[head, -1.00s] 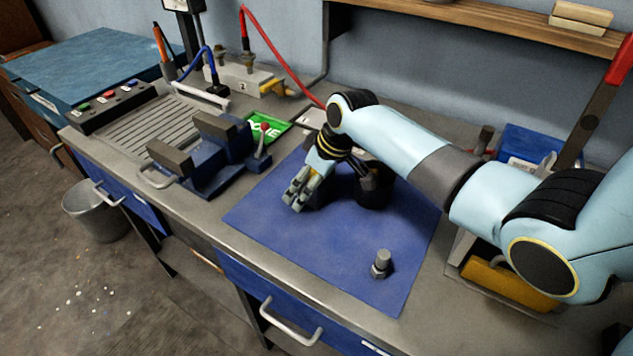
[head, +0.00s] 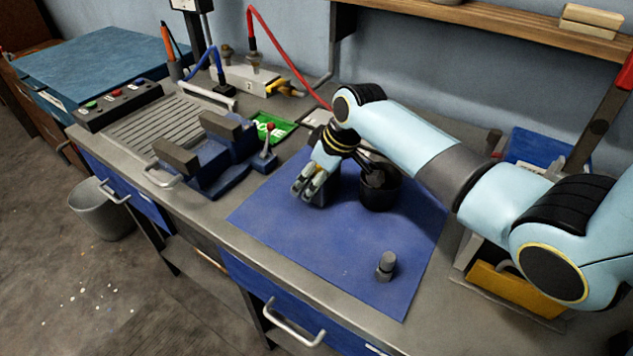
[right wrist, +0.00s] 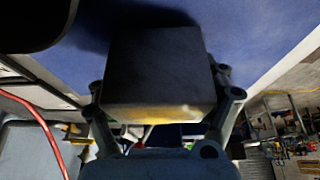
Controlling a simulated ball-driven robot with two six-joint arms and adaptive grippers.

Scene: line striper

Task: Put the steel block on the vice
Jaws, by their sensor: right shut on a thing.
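The steel block (right wrist: 158,75) is a dark grey block between the fingers of my right gripper (right wrist: 160,110) in the right wrist view. In the head view my right gripper (head: 314,186) is low over the blue mat (head: 310,235), shut on the block, which is mostly hidden behind the fingers. I cannot tell whether the block touches the mat. The vice (head: 212,158) is blue with two grey jaws standing apart, left of the mat and left of my gripper. The space between its jaws looks empty. My left gripper is not in view.
A small metal bolt-like part (head: 386,266) stands near the mat's front. The mat's front left is clear.

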